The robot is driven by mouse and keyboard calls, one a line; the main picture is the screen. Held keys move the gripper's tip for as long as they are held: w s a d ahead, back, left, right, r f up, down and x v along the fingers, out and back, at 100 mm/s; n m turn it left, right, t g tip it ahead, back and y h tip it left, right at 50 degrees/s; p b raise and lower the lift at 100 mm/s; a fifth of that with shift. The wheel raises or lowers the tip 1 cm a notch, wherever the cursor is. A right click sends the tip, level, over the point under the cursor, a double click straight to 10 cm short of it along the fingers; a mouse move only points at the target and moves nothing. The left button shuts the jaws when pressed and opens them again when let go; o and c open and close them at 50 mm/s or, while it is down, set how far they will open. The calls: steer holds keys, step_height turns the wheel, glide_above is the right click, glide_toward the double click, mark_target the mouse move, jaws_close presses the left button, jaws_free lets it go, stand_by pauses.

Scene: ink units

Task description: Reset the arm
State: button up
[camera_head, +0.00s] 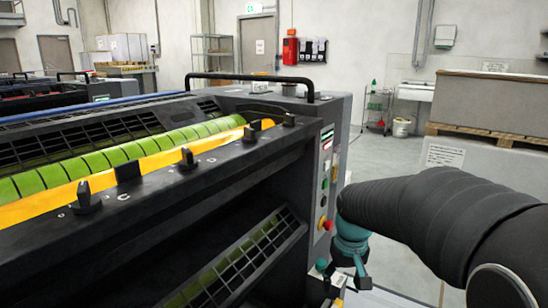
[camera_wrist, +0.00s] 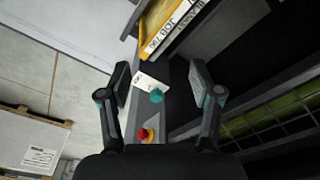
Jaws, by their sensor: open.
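My arm (camera_head: 440,215), in a black sleeve, reaches in from the right of the head view. My gripper (camera_head: 345,278) hangs at its end, low beside the right end of the printing press (camera_head: 250,165). In the wrist view my gripper (camera_wrist: 158,82) has its two fingers well apart, with nothing held between them. A teal knob (camera_wrist: 156,96) with a white tag (camera_wrist: 145,80) shows between the fingers, and a red button on a yellow base (camera_wrist: 146,134) shows nearer the palm. I cannot tell how far the fingers are from the panel.
The press's control panel (camera_head: 327,180) stands close left of my gripper, with a red button (camera_head: 327,224). A pallet (camera_head: 485,133) with a large grey stack stands at right. Open floor lies behind.

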steer(key=s+r+t, duration=0.2)
steer(key=s+r, duration=0.1)
steer(key=s, duration=0.7)
steer(key=s+r+m+t, duration=0.1)
steer(key=s+r+t, duration=0.1)
steer(key=s, duration=0.8)
steer(key=shift+r, duration=0.45)
steer(key=shift+s, duration=0.1)
